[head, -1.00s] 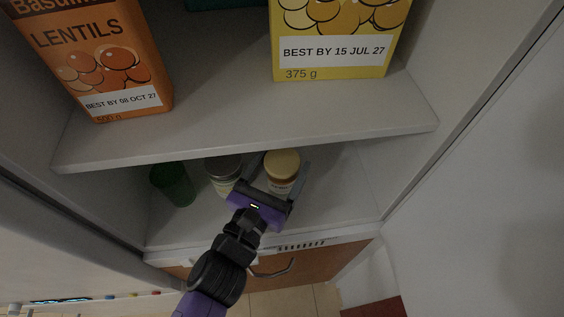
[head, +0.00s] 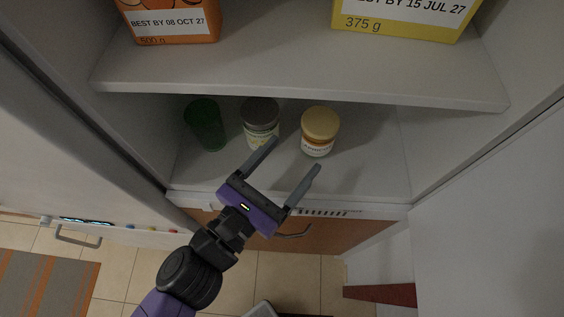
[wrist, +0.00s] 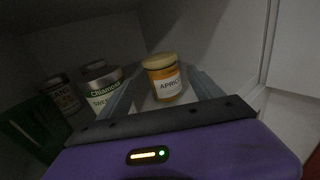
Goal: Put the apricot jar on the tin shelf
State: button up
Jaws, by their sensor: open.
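The apricot jar (head: 319,130), with a tan lid, orange contents and a white label, stands upright on the lower cupboard shelf (head: 365,165). It also shows upright in the wrist view (wrist: 163,80), its label partly readable. My gripper (head: 295,154) is open and empty, in front of the jar and apart from it, with its fingers pointing into the cupboard. I cannot tell from any marking which shelf is the tin shelf.
A grey-lidded jar (head: 260,121) and a green tumbler (head: 206,126) stand left of the apricot jar. Another labelled container (wrist: 61,94) shows behind. The upper shelf (head: 300,78) overhangs them, holding an orange box (head: 175,22) and a yellow box (head: 400,22). Cupboard walls close both sides.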

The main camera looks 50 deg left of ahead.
jog(key=shift+v, duration=0.95)
jog(key=shift+d, duration=0.1)
jog(key=s+d+f+n+g+h, duration=0.1)
jog(key=s+d+f+n+h, duration=0.2)
jog(key=d+n, duration=0.65)
jog(key=s+d+f+n+g+h, duration=0.1)
jog(key=s+d+f+n, duration=0.4)
jog(key=d, duration=0.7)
jog(key=s+d+r+n, duration=0.1)
jog(key=d+r+n, duration=0.1)
jog(key=d+n, duration=0.7)
jog(key=s+d+r+n+h, duration=0.1)
jog(key=s+d+r+n, duration=0.1)
jog(key=d+n, duration=0.7)
jog(key=shift+d+r+g, duration=0.25)
jog(key=shift+r+g, duration=0.05)
jog(key=shift+r, duration=0.15)
jog(key=shift+f, duration=0.1)
